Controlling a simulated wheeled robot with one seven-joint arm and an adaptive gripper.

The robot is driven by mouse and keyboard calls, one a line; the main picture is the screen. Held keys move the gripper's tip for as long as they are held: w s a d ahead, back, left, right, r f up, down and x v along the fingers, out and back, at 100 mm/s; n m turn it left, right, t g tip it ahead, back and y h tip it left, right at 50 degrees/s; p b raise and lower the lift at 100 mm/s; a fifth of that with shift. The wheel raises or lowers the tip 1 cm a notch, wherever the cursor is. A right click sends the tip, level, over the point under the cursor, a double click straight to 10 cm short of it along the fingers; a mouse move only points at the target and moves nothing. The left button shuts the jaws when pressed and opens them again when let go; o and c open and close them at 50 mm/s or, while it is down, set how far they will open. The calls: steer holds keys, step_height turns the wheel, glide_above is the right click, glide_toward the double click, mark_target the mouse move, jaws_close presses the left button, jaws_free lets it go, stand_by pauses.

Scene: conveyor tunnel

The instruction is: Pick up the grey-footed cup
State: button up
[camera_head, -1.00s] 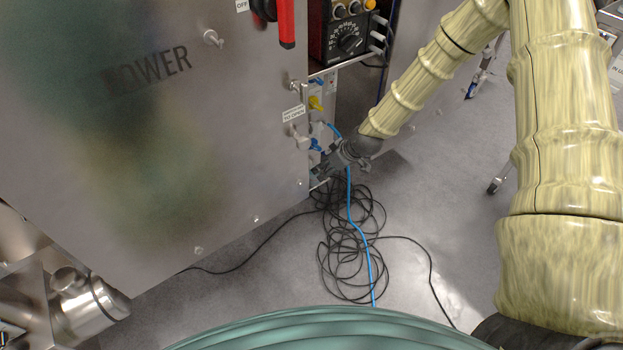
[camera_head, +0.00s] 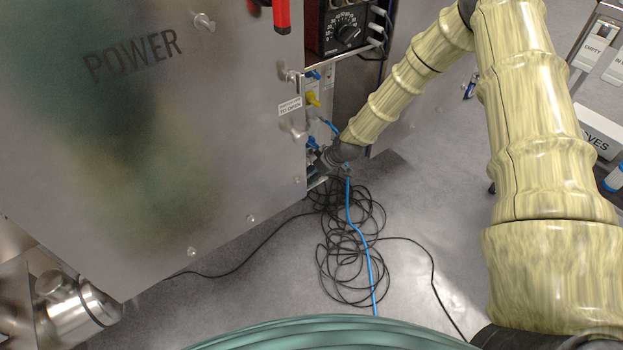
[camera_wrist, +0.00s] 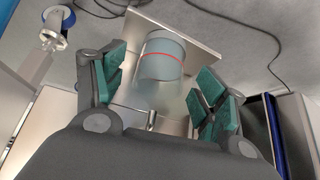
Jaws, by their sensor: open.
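In the wrist view, a grey-blue, rounded cup (camera_wrist: 162,57) with a thin red line around it stands on a pale metal shelf or plate (camera_wrist: 200,36). Its lower part blurs into a pale haze, and I cannot clearly make out a separate foot. My gripper (camera_wrist: 160,85) is open, its green-padded fingers to the left and right, with the cup between and just beyond them. I cannot tell whether either pad touches it. In the head view my gripper (camera_head: 328,160) is at the lower side opening of the metal cabinet, mostly hidden by my wrist; the cup is not visible there.
The POWER cabinet (camera_head: 150,130) fills the left. Blue and yellow connectors (camera_head: 312,98) stick out just above my gripper. A black dial box (camera_head: 340,30) sits higher. Tangled black cable (camera_head: 345,250) and a blue cable (camera_head: 362,240) lie below on open grey floor.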

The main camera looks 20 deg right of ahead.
steer(key=shift+x, duration=0.95)
steer(key=c, duration=1.1)
steer(key=shift+o, duration=0.2)
steer(key=shift+r, duration=0.1)
steer(key=shift+r, duration=0.4)
steer(key=s+d+p, duration=0.2)
steer(key=s+d, duration=0.2)
steer(key=s, duration=0.3)
steer(key=s+d+p, duration=0.3)
steer(key=s+d, duration=0.2)
steer(key=s, duration=0.3)
steer(key=shift+s+d+r, duration=0.2)
steer(key=shift+s+r, duration=0.1)
